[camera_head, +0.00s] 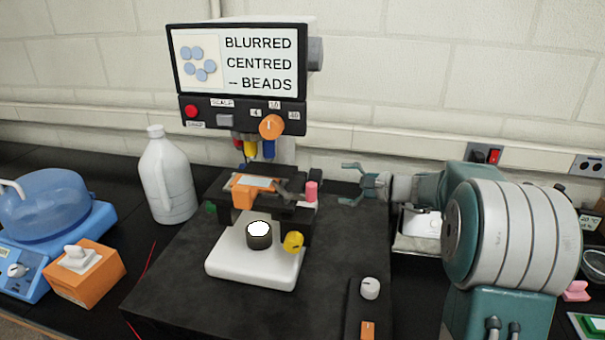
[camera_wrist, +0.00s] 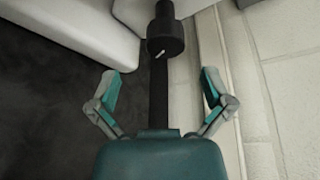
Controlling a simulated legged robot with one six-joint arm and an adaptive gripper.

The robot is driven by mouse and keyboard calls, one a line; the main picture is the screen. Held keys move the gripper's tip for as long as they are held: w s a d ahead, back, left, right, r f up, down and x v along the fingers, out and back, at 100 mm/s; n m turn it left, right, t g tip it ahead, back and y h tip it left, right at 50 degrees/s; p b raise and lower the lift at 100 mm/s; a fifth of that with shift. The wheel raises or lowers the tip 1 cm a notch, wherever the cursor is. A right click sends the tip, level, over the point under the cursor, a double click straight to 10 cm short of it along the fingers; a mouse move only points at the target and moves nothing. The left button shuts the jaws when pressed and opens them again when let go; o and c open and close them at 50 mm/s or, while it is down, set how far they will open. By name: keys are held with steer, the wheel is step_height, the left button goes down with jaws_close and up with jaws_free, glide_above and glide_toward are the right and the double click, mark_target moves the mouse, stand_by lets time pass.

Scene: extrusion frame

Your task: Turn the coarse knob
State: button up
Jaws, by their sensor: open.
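The microscope has a white base (camera_head: 236,266), a stage and a display (camera_head: 238,64) reading "BLURRED", "CENTRED" and "-- BEADS". No label naming the coarse knob is readable. In the wrist view, a dark round knob (camera_wrist: 165,36) with a pale mark is ahead of my gripper, between the lines of its fingers but apart from them. My gripper (camera_head: 349,183) is open and empty, to the right of the stage, its fingers pointing left; its spread fingers also show in the wrist view (camera_wrist: 161,88). A yellow knob (camera_head: 293,242) is low on the microscope's right side.
An orange knob (camera_head: 271,127) is on the panel and a pink knob (camera_head: 311,191) beside the stage. A white bottle (camera_head: 166,177) stands left of the microscope. A white knob (camera_head: 370,288) sits on a black strip in front. The wall runs close behind.

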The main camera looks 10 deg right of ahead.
mark_target(310, 178)
steer(key=x, duration=1)
steer(key=shift+w, duration=0.45)
steer(key=shift+d, duration=0.4)
steer(key=c, duration=0.8)
steer(key=shift+a, duration=0.1)
steer(key=c, duration=0.3)
